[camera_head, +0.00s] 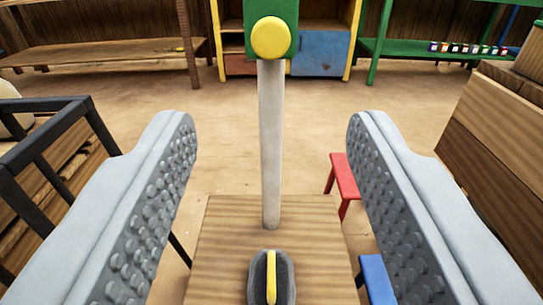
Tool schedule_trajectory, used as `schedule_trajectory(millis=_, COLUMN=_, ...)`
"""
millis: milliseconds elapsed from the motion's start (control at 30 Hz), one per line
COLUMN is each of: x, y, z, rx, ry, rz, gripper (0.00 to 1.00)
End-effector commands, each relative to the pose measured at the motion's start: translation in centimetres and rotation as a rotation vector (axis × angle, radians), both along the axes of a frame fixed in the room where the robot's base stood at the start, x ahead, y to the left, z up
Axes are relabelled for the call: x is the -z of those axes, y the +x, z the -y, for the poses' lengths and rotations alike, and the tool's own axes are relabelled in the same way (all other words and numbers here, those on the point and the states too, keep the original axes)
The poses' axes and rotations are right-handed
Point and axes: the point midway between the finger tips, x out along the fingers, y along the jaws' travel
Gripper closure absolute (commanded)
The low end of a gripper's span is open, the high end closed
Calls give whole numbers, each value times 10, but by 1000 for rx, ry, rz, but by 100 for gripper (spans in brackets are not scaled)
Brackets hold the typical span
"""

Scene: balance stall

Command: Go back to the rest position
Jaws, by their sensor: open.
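My gripper (271,145) is open and empty, its two grey studded fingers wide apart at the left and right of the view. Between the fingers, farther off, stands a grey post (271,140) with a green head (290,12) and a round yellow knob (271,38). The post rises from a wooden table top (225,235). A dark oval piece with a yellow bar (271,275) is at the bottom middle, in front of the post; the frame's lower edge cuts it off.
A black-framed wooden rack (50,160) is at the left. A red stool (344,176) and a blue stool (377,280) stand right of the table. Wooden boxes (490,135) are at the right. Shelves and a blue cabinet (320,53) line the back, with open floor before them.

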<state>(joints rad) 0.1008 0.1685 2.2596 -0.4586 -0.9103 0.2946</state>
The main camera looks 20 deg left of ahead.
Motion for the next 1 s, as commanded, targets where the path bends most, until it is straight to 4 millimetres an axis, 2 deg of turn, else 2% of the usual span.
schedule_trajectory(millis=500, x=0, y=1, z=-1, rx=0, ry=0, rz=0, gripper=50)
schedule_trajectory(millis=600, x=-5, y=-1, z=-1, rx=4, ry=-3, rz=2, gripper=50)
schedule_trajectory(millis=767, x=-34, y=-15, z=0, rx=30, ry=-19, rz=10, gripper=50)
schedule_trajectory(millis=1000, x=-96, y=-54, z=3, rx=96, ry=-48, rz=16, gripper=50)
